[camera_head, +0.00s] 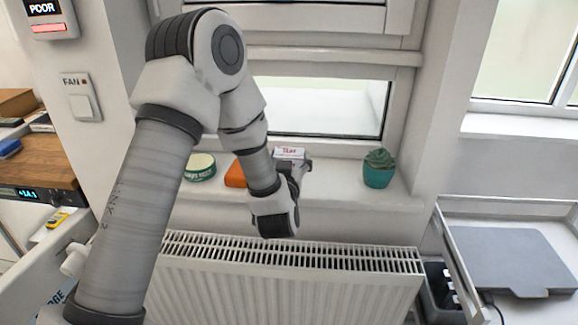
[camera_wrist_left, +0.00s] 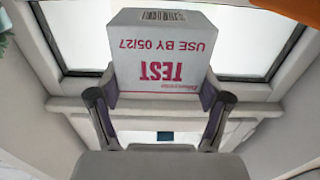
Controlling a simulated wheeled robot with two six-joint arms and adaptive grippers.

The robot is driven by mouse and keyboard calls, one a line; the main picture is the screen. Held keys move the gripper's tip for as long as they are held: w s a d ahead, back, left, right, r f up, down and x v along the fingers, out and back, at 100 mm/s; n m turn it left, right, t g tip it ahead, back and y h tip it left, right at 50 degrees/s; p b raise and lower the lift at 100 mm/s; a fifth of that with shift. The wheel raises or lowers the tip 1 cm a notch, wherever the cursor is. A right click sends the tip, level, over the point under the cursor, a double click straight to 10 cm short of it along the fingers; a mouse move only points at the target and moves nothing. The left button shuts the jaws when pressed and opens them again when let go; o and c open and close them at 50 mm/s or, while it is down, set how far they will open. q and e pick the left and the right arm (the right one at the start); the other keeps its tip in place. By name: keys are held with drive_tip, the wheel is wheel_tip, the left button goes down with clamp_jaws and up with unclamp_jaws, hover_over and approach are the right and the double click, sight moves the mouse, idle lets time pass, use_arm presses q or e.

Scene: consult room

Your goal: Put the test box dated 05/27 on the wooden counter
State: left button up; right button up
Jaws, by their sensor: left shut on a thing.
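The white test box (camera_head: 290,153) with red print is at the window sill (camera_head: 330,185). In the left wrist view the box (camera_wrist_left: 160,50) reads "TEST" and "USE BY 05/27", upside down in the picture. My left gripper (camera_head: 294,167) is shut on it, with one finger on each side in the left wrist view (camera_wrist_left: 158,98). I cannot tell whether the box touches the sill. My right gripper is not in view.
On the sill are a green round tin (camera_head: 200,168), an orange object (camera_head: 236,174) and a teal plant pot (camera_head: 378,176). A white radiator (camera_head: 280,285) stands below. The counter's back holds a brown box (camera_head: 16,102) and small items; its front part is bare.

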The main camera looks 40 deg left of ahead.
sight(289, 149)
use_arm(q)
drive_tip(key=x, duration=0.3)
drive_tip(key=shift+a+f, duration=0.15)
drive_tip(key=shift+a, duration=0.05)
wheel_tip(289, 149, down, 4)
drive_tip(key=shift+w+r, duration=0.15)
drive_tip(key=shift+r, duration=0.05)
drive_tip(key=shift+f, duration=0.15)
drive_tip(key=o, duration=1.2)
drive_tip(key=shift+c, duration=0.2)
